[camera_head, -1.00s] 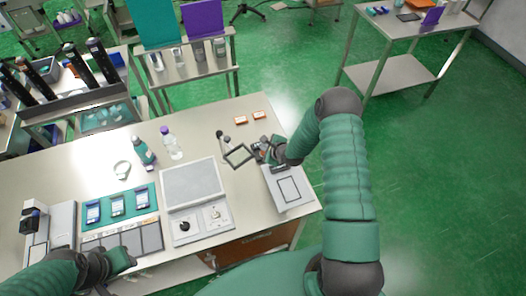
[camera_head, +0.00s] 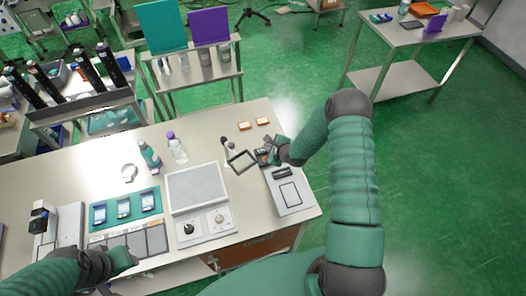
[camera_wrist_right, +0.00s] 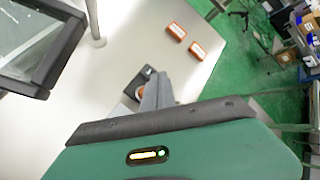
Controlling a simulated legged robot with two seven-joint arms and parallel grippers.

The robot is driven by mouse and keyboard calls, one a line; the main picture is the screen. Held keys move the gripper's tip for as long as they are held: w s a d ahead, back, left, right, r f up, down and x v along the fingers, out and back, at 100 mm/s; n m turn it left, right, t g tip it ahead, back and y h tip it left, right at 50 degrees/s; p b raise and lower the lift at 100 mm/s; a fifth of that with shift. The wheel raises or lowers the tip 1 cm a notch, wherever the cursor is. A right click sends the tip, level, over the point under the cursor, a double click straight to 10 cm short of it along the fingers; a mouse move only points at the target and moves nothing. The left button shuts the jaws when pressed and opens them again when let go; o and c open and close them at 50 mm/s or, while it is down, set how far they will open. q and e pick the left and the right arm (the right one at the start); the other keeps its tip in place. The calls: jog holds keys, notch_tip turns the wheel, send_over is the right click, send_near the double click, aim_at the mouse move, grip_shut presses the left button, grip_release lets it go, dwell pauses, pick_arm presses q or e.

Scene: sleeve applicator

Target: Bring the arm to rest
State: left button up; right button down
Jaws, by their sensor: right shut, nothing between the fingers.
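My right arm reaches in from the right over the bench (camera_head: 205,128). Its gripper (camera_head: 264,156) is shut and empty, just right of a dark square frame (camera_head: 241,161) on a small stand. A pale plate with a black outline (camera_head: 290,196) lies just below the right gripper. My left gripper (camera_head: 122,260) is at lower left, near the grey panels; its jaws are too small to tell.
Two orange boxes (camera_head: 244,126) lie behind the right gripper. A grey screen panel (camera_head: 196,187) with knobs, a clear bottle (camera_head: 177,148), a teal bottle (camera_head: 149,156) and a teal tray (camera_head: 91,216) stand to the left. Green floor (camera_head: 440,190) is free at right.

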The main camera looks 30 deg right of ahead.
jog(key=shift+r, duration=0.1)
